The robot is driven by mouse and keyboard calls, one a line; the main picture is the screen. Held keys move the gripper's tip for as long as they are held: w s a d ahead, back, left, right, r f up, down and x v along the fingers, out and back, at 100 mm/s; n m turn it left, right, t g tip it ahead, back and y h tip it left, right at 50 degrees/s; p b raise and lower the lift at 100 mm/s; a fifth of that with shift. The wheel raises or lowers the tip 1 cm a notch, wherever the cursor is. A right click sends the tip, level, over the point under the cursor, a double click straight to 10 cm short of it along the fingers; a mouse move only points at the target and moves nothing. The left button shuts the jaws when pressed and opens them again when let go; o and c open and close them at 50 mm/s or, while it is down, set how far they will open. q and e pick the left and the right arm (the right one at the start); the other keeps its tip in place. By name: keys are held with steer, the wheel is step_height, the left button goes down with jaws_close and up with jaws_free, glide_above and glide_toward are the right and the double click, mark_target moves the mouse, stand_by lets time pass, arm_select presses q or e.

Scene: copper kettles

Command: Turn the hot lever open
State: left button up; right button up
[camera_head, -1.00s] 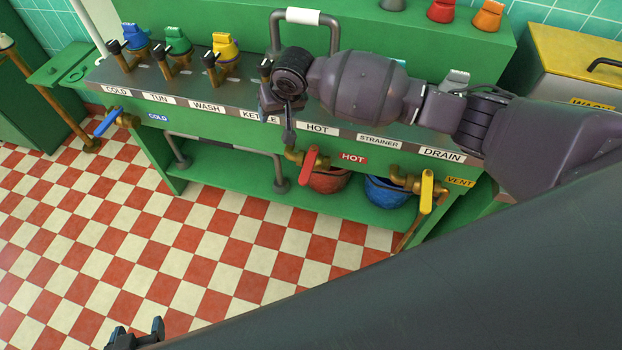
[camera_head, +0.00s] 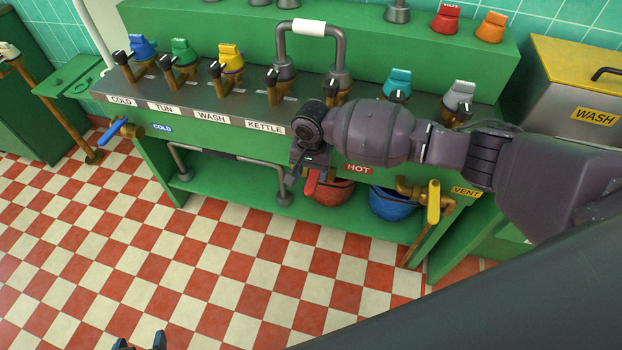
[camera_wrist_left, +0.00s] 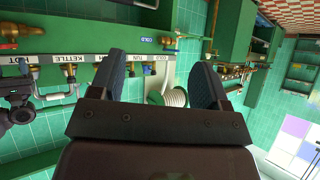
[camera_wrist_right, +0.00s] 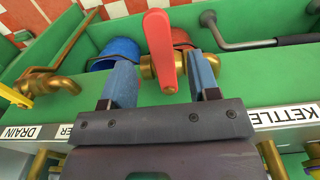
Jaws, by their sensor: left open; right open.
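The hot lever is the red handle (camera_head: 311,183) beside the HOT label (camera_head: 357,169) on the green bench front, partly hidden by my right gripper (camera_head: 300,178) in the head view. In the right wrist view the red lever (camera_wrist_right: 163,48) sits on a brass valve and shows between the two blue fingers of my right gripper (camera_wrist_right: 160,75). That gripper is open, with a gap on each side of the lever. My left gripper (camera_head: 140,342) is at the head view's bottom edge, far from the bench; its open, empty fingers show in the left wrist view (camera_wrist_left: 160,82).
A yellow lever (camera_head: 433,202) by the VENT label is right of the hot lever, and a blue lever (camera_head: 110,130) is at far left. A red bucket (camera_head: 332,192) and a blue bucket (camera_head: 393,203) stand below. A grey rail (camera_head: 240,160) runs left of the hot valve. The checkered floor is clear.

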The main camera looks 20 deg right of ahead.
mark_target(312, 182)
steer(key=shift+f+b, duration=0.35)
steer(key=shift+f, duration=1.6)
jaws_close()
